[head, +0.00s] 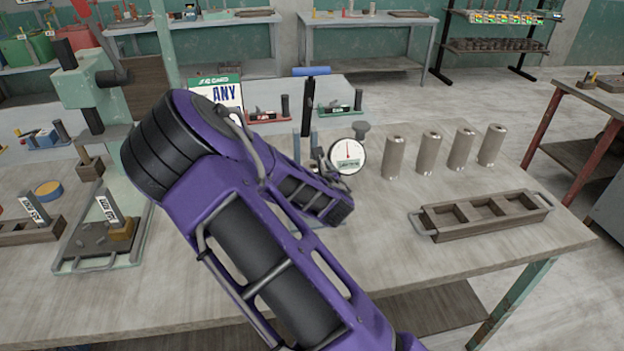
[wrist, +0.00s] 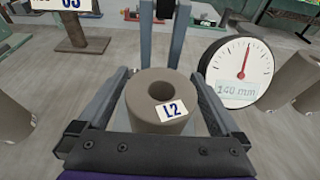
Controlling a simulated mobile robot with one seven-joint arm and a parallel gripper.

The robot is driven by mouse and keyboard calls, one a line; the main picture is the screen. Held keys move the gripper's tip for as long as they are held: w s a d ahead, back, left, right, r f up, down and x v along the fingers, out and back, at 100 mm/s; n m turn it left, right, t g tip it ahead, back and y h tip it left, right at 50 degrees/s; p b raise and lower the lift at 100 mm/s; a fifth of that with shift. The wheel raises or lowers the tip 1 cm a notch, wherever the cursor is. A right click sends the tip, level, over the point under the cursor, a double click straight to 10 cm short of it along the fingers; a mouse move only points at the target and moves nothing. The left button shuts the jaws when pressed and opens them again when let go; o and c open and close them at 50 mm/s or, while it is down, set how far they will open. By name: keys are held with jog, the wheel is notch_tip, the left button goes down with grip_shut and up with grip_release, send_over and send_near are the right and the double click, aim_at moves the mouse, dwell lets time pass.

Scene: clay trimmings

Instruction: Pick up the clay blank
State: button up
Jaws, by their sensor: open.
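A grey-brown clay blank (wrist: 139,92), a cylinder with a round hole in its top and a tag reading L2, stands upright in the middle of the wrist view. My gripper (wrist: 160,76) is open, with one finger on each side of the blank. Whether either finger touches it, I cannot tell. In the head view my purple arm hides the blank and the fingers.
A dial gauge (wrist: 238,72) reading 140 mm stands close to the right of the blank; it also shows in the head view (head: 348,157). Several metal-looking cylinders (head: 429,152) and a three-pocket tray (head: 490,228) are further right. A green press (head: 90,85) stands left.

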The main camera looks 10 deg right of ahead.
jog(key=shift+w, duration=0.1)
jog(key=shift+c, duration=0.3)
jog(key=shift+r, duration=0.1)
grip_shut()
